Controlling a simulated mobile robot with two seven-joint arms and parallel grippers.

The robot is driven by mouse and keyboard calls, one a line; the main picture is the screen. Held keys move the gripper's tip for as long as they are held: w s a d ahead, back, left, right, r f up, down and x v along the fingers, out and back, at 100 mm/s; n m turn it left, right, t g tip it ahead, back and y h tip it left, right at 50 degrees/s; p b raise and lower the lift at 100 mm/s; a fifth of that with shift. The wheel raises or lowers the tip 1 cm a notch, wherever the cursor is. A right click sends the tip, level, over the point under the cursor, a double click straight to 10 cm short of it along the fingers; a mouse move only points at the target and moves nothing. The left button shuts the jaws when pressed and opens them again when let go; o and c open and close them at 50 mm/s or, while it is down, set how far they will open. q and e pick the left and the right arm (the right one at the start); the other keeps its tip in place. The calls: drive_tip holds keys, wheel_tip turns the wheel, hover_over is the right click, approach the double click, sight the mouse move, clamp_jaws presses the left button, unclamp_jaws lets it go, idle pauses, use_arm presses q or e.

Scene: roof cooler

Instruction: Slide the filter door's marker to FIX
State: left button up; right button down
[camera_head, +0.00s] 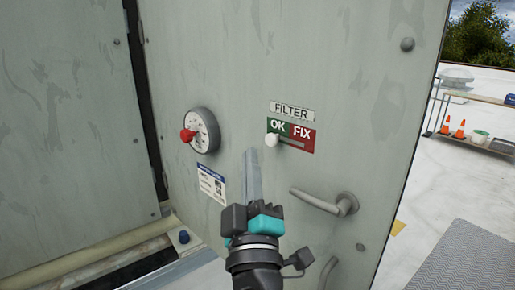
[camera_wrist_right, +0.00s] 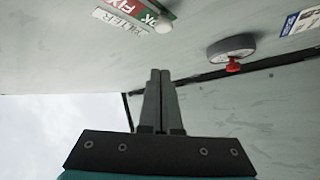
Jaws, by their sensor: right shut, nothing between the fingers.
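The filter door (camera_head: 235,60) is a large pale grey-green panel with a FILTER label (camera_head: 293,111). Below the label is a plate with a green OK half and a red FIX half (camera_head: 303,135). The marker, a white round knob (camera_head: 271,139), sits at the OK end of a slot that runs right under FIX. The wrist view, turned over, also shows the knob (camera_wrist_right: 164,24) and part of the plate (camera_wrist_right: 137,14). My right gripper (camera_head: 250,155) is shut and empty, its tips just below and left of the knob, apart from it. My left gripper is not in view.
A round gauge (camera_head: 205,128) with a red knob (camera_head: 187,135) is left of the marker. A lever handle (camera_head: 327,203) sticks out below right. A blue-white sticker (camera_head: 211,184) is low on the door. Orange cones (camera_head: 460,128) and a shelf stand on the roof far right.

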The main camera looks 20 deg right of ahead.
sight(274, 139)
drive_tip(key=p+x, duration=0.4)
drive_tip(key=x, duration=0.5)
drive_tip(key=shift+s+d+f, duration=0.35)
drive_tip(key=shift+d+f, duration=0.2)
drive_tip(key=shift+f, duration=0.15)
drive_tip(key=shift+s+d+f, duration=0.35)
drive_tip(key=shift+d+f, duration=0.25)
drive_tip(key=shift+f, duration=0.05)
drive_tip(key=shift+s+b, duration=0.1)
drive_tip(key=shift+b, duration=0.2)
